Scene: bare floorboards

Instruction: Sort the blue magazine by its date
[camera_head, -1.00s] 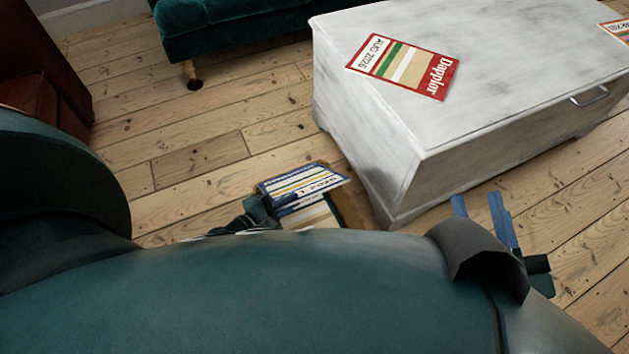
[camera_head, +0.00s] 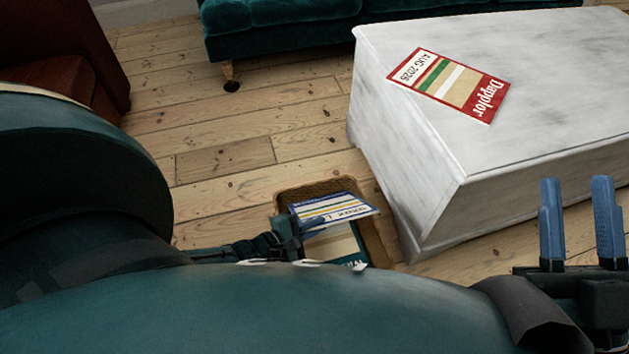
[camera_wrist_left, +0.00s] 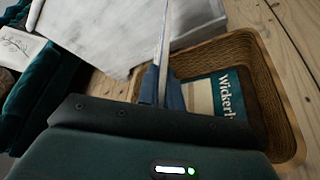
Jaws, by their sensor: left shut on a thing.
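The blue magazine (camera_head: 335,209), with white, yellow and blue stripes, is held by my left gripper (camera_head: 298,230). In the left wrist view the magazine (camera_wrist_left: 167,35) shows nearly edge-on between the fingers (camera_wrist_left: 161,88). It is over a wicker basket (camera_head: 374,240) on the floor, which also shows in the left wrist view (camera_wrist_left: 275,80). A teal and cream magazine reading "Wickerl..." (camera_wrist_left: 226,95) lies inside the basket. The blue magazine's date is not readable now. My right gripper (camera_head: 580,225) is open and empty in front of the white chest.
A white chest (camera_head: 440,195) stands just right of the basket. A red "Dapplor" magazine (camera_head: 452,84) dated AUG 2026 lies on it. A teal sofa (camera_head: 285,30) is behind and a brown leather seat (camera_head: 75,60) is at left. Floorboards (camera_head: 240,120) between them are clear.

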